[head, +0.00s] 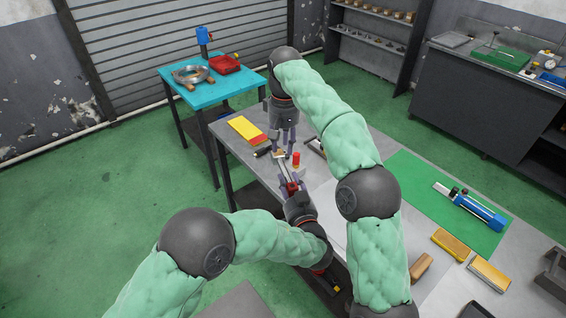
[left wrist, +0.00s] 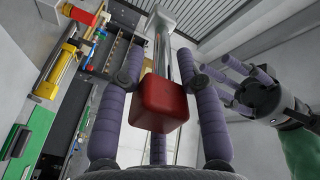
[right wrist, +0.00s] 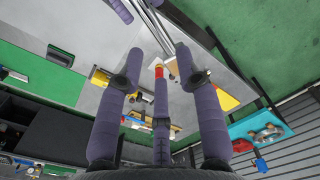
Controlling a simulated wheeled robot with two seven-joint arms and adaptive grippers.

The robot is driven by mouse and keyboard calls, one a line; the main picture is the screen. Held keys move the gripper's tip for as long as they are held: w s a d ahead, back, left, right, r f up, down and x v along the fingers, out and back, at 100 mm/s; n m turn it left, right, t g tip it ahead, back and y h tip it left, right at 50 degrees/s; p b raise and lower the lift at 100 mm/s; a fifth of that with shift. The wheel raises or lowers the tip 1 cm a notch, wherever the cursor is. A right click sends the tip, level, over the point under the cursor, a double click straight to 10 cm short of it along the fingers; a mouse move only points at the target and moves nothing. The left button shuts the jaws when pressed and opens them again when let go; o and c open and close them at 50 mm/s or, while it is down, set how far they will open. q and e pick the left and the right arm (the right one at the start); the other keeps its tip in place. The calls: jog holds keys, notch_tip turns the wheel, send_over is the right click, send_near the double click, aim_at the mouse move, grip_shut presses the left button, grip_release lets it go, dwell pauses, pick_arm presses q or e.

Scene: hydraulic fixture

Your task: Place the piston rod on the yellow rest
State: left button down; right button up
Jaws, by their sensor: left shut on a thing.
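My left gripper (head: 291,187) is shut on the red block-shaped end (left wrist: 160,103) of the silver piston rod (left wrist: 163,40). In the head view the rod (head: 277,171) runs up and left from it, low over the table. My right gripper (head: 286,153) is open and empty above the rod's far part; its spread fingers also show in the right wrist view (right wrist: 156,72). Yellow blocks (head: 451,244) (head: 490,274) lie at the table's right, and a yellow plate with a red end (head: 247,129) lies at its far left. I cannot tell which is the rest.
A small red cylinder (head: 296,159) stands close to my right gripper. A blue cylinder with a silver rod (head: 478,209) lies on a green mat (head: 425,180). A turquoise table (head: 222,84) with a red tray stands beyond the grey table (head: 228,137).

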aim_at(283, 166)
pick_arm(q)
jog(key=shift+r, duration=0.15)
pick_arm(e)
notch_tip(283, 166, down, 9)
jog(key=shift+f, duration=0.2)
jog(key=shift+a+r, duration=0.1)
grip_shut()
pick_arm(q)
jog(key=c, duration=0.7)
grip_release()
